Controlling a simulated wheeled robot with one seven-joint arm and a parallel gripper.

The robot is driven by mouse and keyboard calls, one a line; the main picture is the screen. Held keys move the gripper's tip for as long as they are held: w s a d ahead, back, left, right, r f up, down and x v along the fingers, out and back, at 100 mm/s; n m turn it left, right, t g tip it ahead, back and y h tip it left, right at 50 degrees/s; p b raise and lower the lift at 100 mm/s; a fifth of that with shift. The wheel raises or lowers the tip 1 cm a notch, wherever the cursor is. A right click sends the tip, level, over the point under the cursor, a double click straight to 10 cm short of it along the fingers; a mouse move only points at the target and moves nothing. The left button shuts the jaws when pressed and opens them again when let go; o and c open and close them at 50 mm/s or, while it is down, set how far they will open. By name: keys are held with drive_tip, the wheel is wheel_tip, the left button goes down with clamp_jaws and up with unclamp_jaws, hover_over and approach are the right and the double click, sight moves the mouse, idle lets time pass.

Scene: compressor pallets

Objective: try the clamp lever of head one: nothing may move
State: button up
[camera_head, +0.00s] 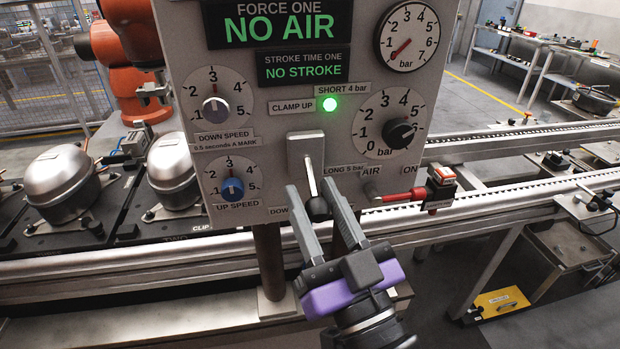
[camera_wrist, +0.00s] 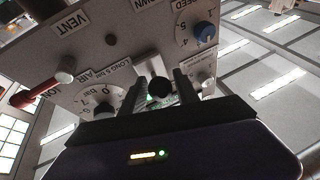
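The clamp lever (camera_head: 312,180) hangs from a metal plate on the grey control panel (camera_head: 270,120), its black knob (camera_head: 318,208) pointing down. A green lamp (camera_head: 330,104) glows beside the CLAMP UP label. The displays read FORCE ONE NO AIR and STROKE TIME ONE NO STROKE. My gripper (camera_head: 322,196) is open, with one finger on each side of the knob. In the wrist view the black knob (camera_wrist: 160,87) sits between the two fingers, with gaps visible. Whether a finger touches it I cannot tell.
A pressure gauge (camera_head: 405,38) has its needle near the low end. A red air handle (camera_head: 405,195) sticks out at the panel's lower right. Dials (camera_head: 214,106) flank the lever. Silver compressor domes (camera_head: 62,178) sit on pallets at left, near an orange robot arm (camera_head: 125,65).

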drive_tip(key=shift+x, duration=1)
clamp_jaws()
drive_tip(key=shift+a, duration=0.1)
idle(0.7)
